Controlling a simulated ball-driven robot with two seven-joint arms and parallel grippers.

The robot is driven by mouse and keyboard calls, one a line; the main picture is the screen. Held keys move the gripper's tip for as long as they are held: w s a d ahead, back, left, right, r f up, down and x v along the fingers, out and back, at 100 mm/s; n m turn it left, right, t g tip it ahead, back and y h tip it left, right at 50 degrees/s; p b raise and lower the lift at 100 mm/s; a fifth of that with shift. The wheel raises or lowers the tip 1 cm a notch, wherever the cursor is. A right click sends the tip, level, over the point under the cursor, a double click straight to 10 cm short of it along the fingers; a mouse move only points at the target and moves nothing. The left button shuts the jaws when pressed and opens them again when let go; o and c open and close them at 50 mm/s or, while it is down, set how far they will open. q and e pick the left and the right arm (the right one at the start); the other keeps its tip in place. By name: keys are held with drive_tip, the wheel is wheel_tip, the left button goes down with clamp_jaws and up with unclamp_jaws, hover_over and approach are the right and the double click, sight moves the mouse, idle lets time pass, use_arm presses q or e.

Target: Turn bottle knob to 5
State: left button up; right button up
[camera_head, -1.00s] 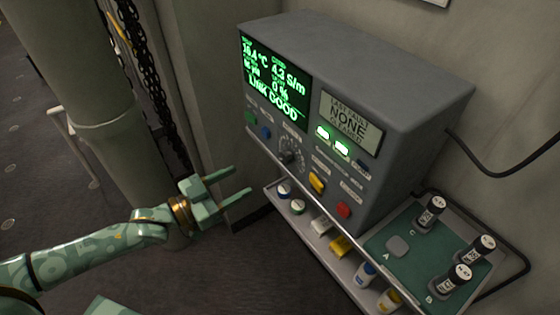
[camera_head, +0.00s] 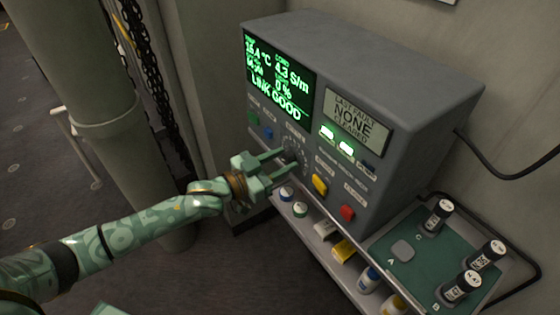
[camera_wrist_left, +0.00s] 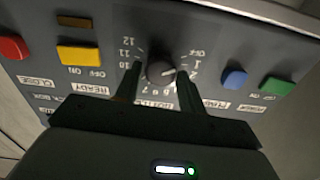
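The bottle knob (camera_head: 291,147) is a dark round dial on the front of the grey console, with numbers around it. In the left wrist view the knob (camera_wrist_left: 160,72) shows upside down, its pale pointer toward the right side near the low numbers; the exact number is unclear. My left gripper (camera_head: 289,158) is at the panel, open, partly covering the dial. In the left wrist view its fingers (camera_wrist_left: 157,76) stand on either side of the knob with small gaps showing. My right gripper is not in view.
The console (camera_head: 400,60) has green and blue buttons left of the dial, yellow (camera_head: 320,184) and red (camera_head: 347,213) ones right. Below, a shelf holds several small bottles. A green tray (camera_head: 428,272) with several black-capped vials stands right. A thick pipe (camera_head: 100,100) rises at left.

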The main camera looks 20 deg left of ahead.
use_arm(q)
drive_tip(key=c, duration=0.5)
drive_tip(key=shift+m, duration=0.3)
drive_tip(key=m+p, duration=0.1)
drive_tip(key=m, duration=0.2)
drive_tip(key=shift+m+p, duration=0.3)
drive_tip(key=shift+p, duration=0.05)
drive_tip(key=m, duration=0.4)
drive_tip(key=shift+s+d+f+m+p, duration=0.1)
drive_tip(key=shift+m+p, duration=0.2)
drive_tip(key=shift+p, duration=0.1)
drive_tip(key=m, duration=0.5)
drive_tip(key=shift+f, duration=0.15)
drive_tip(key=m+b, duration=0.1)
drive_tip(key=m, duration=0.4)
drive_tip(key=shift+f+m, duration=0.1)
drive_tip(key=shift+m, duration=0.3)
